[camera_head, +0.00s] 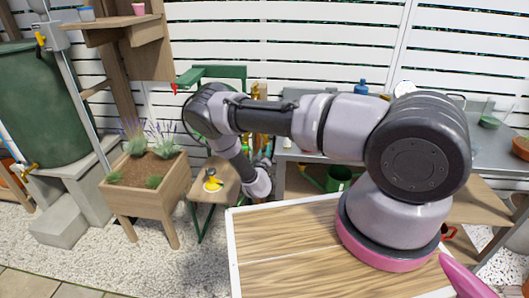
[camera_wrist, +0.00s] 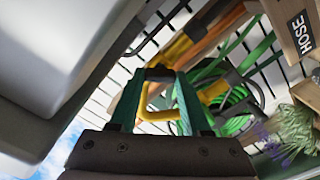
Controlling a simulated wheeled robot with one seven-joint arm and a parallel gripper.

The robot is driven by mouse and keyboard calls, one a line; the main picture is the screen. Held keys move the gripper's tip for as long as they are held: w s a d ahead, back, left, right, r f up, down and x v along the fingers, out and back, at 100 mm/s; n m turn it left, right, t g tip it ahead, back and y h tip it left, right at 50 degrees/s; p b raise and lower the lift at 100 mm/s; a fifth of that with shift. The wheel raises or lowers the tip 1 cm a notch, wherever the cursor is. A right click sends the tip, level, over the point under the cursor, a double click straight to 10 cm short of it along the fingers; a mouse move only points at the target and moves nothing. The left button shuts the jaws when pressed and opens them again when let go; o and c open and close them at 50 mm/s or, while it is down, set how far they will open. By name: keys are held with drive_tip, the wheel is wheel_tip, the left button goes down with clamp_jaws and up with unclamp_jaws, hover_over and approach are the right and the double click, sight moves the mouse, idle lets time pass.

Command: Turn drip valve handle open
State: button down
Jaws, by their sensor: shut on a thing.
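In the wrist view my gripper (camera_wrist: 158,85) has its two green fingers closed on a black and yellow thing (camera_wrist: 155,106). A dark piece lies between the fingertips and a yellow loop hangs between the fingers. I cannot tell what this thing is. In the head view my forearm bends down beside the small wooden bench, and my fingers are hidden there. A yellow valve handle (camera_head: 40,38) shows by a grey box on the upright pipe at the far left, well away from my wrist.
A wooden planter (camera_head: 148,192) with lavender stands left of the small bench (camera_head: 212,166), which bears a yellow and black item (camera_head: 213,184). A green hose coil (camera_wrist: 235,105) and a HOSE sign (camera_wrist: 301,32) are close in the wrist view. Gravel (camera_head: 190,270) is clear in front.

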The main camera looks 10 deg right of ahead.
drive_tip(key=n, duration=0.5)
drive_tip(key=shift+s+a+f+n, duration=0.1)
drive_tip(key=shift+f+n, duration=0.05)
drive_tip(key=shift+n, duration=0.15)
drive_tip(key=shift+f+n, duration=0.1)
drive_tip(key=shift+n, duration=2.1)
drive_tip(key=shift+c, duration=1.8)
unclamp_jaws()
drive_tip(key=v, duration=1)
drive_tip(key=shift+s, duration=0.35)
